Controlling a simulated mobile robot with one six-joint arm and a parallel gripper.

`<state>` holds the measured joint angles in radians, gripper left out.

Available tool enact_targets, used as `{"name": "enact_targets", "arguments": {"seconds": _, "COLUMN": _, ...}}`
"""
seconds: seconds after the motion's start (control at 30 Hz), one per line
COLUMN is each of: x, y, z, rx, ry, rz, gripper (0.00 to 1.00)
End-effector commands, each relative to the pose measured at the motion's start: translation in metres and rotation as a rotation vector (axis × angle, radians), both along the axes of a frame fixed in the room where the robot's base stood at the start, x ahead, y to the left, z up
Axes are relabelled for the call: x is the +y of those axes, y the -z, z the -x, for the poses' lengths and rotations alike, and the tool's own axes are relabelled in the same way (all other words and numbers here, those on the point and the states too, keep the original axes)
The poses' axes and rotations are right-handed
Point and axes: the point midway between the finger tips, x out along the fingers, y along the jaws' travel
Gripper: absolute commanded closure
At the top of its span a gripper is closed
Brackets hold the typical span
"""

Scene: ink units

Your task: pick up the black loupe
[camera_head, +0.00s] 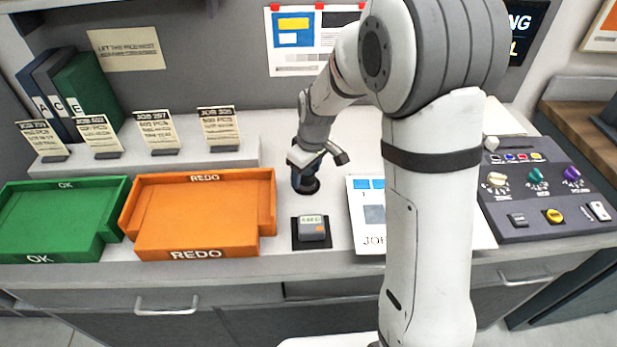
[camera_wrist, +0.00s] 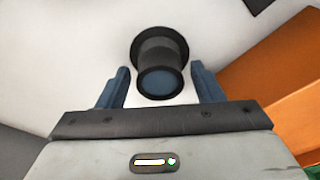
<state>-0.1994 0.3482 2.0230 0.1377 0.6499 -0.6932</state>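The black loupe (camera_wrist: 160,48) stands upright on the white counter, with its round bluish lens facing the wrist camera. In the head view the loupe (camera_head: 308,186) shows only in part, below my gripper (camera_head: 303,178), which hides its upper portion. In the wrist view my gripper (camera_wrist: 160,86) has its two blue fingers spread, one on each side of the loupe's near end. Gaps show between the fingers and the loupe, so the gripper is open and holds nothing.
A small grey device (camera_head: 312,229) sits on a dark pad in front of the loupe. The orange REDO tray (camera_head: 200,254) is to the left, with the green OK tray (camera_head: 50,257) beyond it. A job sheet (camera_head: 367,240) and a control panel (camera_head: 545,190) lie to the right.

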Motion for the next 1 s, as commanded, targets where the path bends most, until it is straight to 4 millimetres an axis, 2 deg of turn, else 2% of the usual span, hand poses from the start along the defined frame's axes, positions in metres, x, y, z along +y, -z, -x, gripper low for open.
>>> {"name": "enact_targets", "arguments": {"seconds": 0.07, "x": 0.000, "y": 0.000, "z": 0.000, "rx": 0.000, "ry": 0.000, "rz": 0.000, "gripper": 0.46}}
{"name": "enact_targets", "arguments": {"seconds": 0.47, "x": 0.000, "y": 0.000, "z": 0.000, "rx": 0.000, "ry": -0.001, "rz": 0.000, "gripper": 0.79}}
{"name": "enact_targets", "arguments": {"seconds": 0.77, "x": 0.001, "y": -0.005, "z": 0.000, "rx": -0.002, "ry": -0.001, "rz": -0.001, "gripper": 0.80}}
{"name": "enact_targets", "arguments": {"seconds": 0.87, "x": 0.001, "y": -0.018, "z": -0.001, "rx": -0.005, "ry": -0.002, "rz": -0.001, "gripper": 0.80}}
{"name": "enact_targets", "arguments": {"seconds": 1.0, "x": 0.001, "y": -0.046, "z": -0.001, "rx": -0.006, "ry": -0.003, "rz": -0.001, "gripper": 0.80}}
